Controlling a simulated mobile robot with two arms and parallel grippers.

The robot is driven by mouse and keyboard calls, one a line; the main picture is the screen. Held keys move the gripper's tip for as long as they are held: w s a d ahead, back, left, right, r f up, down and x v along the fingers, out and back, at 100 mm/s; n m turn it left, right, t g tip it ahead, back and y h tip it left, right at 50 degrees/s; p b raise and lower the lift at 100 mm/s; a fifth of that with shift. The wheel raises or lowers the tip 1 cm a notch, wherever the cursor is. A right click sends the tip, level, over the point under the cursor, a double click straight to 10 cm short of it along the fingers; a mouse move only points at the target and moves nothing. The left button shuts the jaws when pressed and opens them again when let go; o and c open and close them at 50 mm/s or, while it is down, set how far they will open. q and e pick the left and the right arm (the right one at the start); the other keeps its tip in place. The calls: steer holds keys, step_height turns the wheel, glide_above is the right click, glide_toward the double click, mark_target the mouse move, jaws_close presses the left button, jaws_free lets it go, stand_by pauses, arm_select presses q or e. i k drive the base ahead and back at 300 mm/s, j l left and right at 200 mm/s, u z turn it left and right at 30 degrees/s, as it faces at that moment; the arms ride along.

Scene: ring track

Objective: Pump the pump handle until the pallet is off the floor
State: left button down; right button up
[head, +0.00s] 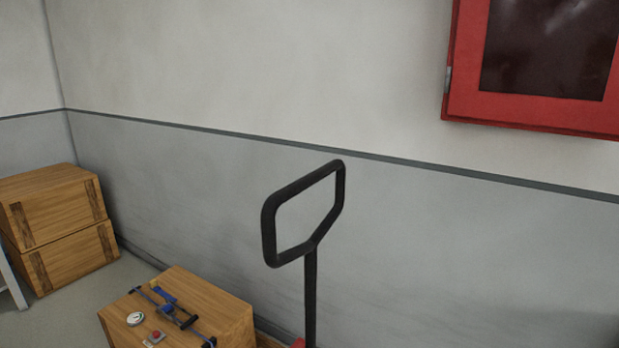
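The pump handle (311,285) is a black loop on a thin black shaft, standing close to upright in the middle of the head view. A small bit of red (298,343) shows at the foot of the shaft, at the bottom edge. The pallet cannot be made out; the lower part of the jack is out of the picture. Neither of my grippers is in view, and nothing is seen touching the handle.
A wooden crate (228,312) left of the handle has a blue strap tool, a round white item and a red-topped item on it. Stacked wooden boxes (62,215) stand far left. A red cabinet (460,105) hangs on the wall, upper right.

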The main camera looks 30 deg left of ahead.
mark_target(308, 249)
steer(key=k+j+u, duration=0.2)
steer(key=u, duration=0.25)
steer(key=k+j+u, duration=0.25)
steer(key=u, duration=0.2)
steer(key=k+j+u, duration=0.15)
steer(key=j+u, duration=0.3)
